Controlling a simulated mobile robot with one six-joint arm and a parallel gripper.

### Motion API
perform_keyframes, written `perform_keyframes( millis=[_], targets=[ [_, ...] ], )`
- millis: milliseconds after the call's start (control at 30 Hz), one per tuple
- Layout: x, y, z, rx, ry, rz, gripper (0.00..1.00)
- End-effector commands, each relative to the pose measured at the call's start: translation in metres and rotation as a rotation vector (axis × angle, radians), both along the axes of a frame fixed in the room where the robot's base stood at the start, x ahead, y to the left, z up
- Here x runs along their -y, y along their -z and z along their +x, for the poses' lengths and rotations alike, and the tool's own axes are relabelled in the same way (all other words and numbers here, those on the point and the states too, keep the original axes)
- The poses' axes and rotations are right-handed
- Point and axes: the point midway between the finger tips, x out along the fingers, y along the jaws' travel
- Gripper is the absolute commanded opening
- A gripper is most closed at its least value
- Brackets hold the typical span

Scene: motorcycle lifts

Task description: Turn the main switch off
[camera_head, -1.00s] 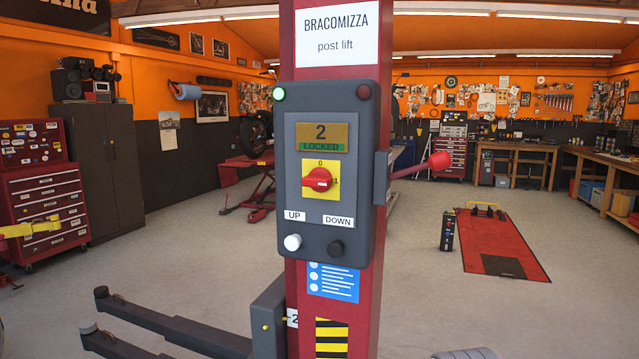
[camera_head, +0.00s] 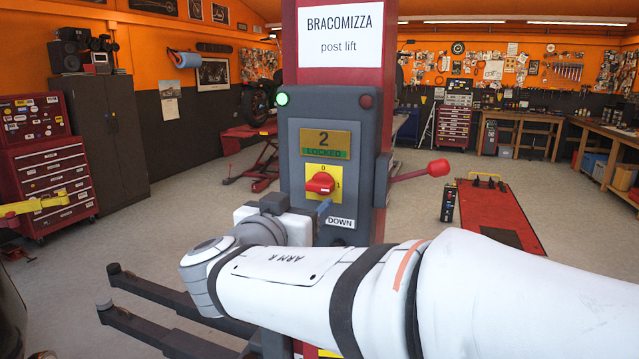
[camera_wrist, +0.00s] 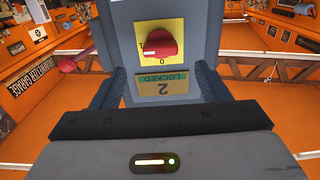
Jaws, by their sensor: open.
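The main switch is a red rotary knob (camera_head: 320,183) on a yellow plate (camera_head: 313,194) marked 0 and 1, on the grey control box of the post lift. The knob lies sideways, with its pointer towards the 1. It also shows in the wrist view (camera_wrist: 160,40), upside down. The display above it (camera_head: 325,144) reads 2 and LOCKED. My gripper (camera_wrist: 160,84) is open and empty. Its fingers stand apart on either side of the display in the wrist view, short of the knob. In the head view my arm hides most of the gripper.
A green lamp (camera_head: 282,99) is lit at the box's upper left; a dark red lamp (camera_head: 366,101) is at the upper right. A red-knobbed lever (camera_head: 438,168) sticks out on the right.

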Motion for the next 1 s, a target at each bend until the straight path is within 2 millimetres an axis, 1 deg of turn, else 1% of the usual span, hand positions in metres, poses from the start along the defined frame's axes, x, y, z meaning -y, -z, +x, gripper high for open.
perform_keyframes(
  millis=[67,300,400,500,633,867,1000],
  targets=[
    [0.001,-0.004,0.008,0.008,-0.001,0.001,0.69],
    [0.016,-0.004,0.044,0.004,0.002,0.001,0.69],
    [0.021,-0.004,0.057,0.004,0.001,0.001,0.69],
    [0.024,-0.002,0.066,0.004,0.001,0.001,0.69],
    [0.026,-0.001,0.071,0.004,0.0,0.002,0.69],
    [0.026,0.0,0.071,0.004,0.0,0.002,0.69],
    [0.026,-0.001,0.071,0.004,0.0,0.002,0.58]
  ],
)
